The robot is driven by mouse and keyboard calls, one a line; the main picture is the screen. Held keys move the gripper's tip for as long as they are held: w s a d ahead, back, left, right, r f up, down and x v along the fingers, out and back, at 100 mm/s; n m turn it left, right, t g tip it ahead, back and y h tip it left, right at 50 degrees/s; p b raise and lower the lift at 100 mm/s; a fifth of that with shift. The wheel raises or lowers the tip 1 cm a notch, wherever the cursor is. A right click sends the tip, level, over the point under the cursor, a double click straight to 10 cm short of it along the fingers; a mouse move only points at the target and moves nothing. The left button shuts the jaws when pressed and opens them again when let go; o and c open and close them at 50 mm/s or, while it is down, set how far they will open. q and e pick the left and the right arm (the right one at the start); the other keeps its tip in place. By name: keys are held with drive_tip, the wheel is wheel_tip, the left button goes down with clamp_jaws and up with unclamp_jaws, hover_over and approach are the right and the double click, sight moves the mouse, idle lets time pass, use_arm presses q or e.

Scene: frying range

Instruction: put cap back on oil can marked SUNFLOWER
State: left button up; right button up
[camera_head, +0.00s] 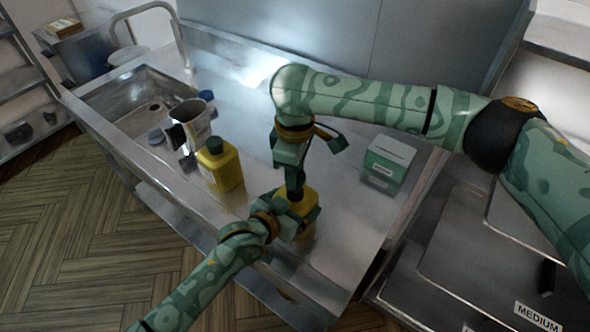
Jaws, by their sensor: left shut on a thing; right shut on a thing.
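A yellow oil can (307,230) stands near the front edge of the steel counter, partly hidden by my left gripper. My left gripper (292,212) is shut on this can, around its upper part. My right gripper (294,183) is directly above, pointing down, and is shut on a small dark cap (296,194). The cap is at the can's top; I cannot tell whether it touches the neck. A second yellow can (222,172) with a dark green cap stands upright to the left. I cannot read SUNFLOWER on either can.
A metal jug (190,122) stands behind the second can, beside the sink (124,92). A green and white box (388,161) sits at the counter's right. Steel lids (470,245), with a MEDIUM label (537,317), lie further right. The counter's middle back is clear.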

drive_tip(key=shift+f, duration=0.4)
drive_tip(key=shift+f, duration=0.1)
drive_tip(key=shift+f, duration=0.8)
drive_tip(key=shift+f, duration=0.55)
